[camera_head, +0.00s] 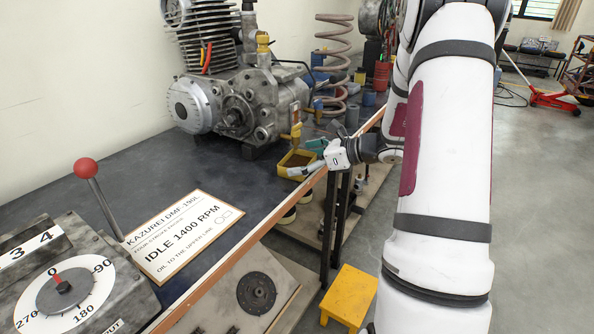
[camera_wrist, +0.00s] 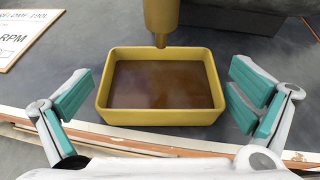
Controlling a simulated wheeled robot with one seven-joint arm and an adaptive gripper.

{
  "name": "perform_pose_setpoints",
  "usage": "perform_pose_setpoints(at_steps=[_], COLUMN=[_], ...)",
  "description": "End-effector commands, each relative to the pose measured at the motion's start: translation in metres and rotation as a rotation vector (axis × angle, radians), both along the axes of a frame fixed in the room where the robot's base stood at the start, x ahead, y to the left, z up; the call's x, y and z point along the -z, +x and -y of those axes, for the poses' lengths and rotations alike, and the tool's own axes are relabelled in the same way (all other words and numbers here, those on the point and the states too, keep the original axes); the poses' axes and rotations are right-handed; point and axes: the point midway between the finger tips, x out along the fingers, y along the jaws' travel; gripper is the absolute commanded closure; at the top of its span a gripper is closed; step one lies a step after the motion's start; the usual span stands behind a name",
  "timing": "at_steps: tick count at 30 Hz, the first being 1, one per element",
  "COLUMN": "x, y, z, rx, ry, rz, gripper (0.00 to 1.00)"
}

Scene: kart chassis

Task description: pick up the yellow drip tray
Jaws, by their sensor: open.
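The yellow drip tray (camera_wrist: 160,117) is a shallow rectangular tray with brown liquid in it, in the middle of the wrist view. It stands on the dark bench top close to its front edge. In the head view the tray (camera_head: 286,169) sits below the engine's brass tap, partly hidden by my gripper. My gripper (camera_wrist: 160,104) is open, one teal-padded finger on each side of the tray, with gaps between pads and walls. It also shows in the head view (camera_head: 304,158), at the bench edge.
A brass spout (camera_wrist: 161,22) hangs just above the tray's far side. The engine (camera_head: 237,100) stands behind it on the bench (camera_head: 150,165). A sign (camera_head: 185,236) lies left of the tray. A yellow stool (camera_head: 349,295) stands on the floor below.

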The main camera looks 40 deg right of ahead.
Motion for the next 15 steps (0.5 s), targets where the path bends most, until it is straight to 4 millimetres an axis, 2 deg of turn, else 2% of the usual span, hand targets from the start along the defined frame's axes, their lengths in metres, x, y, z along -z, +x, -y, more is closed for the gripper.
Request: perform_pose_setpoints(at_steps=[3, 10, 15], x=[0.0053, 0.0046, 0.0046], y=[0.0105, 0.0115, 0.0113], z=[-0.0056, -0.0059, -0.0060], rx=[-0.001, 0.001, 0.001], ry=[-0.002, -0.001, -0.002], rz=[0.000, 0.001, 0.000], gripper=[0.00, 0.02, 0.41])
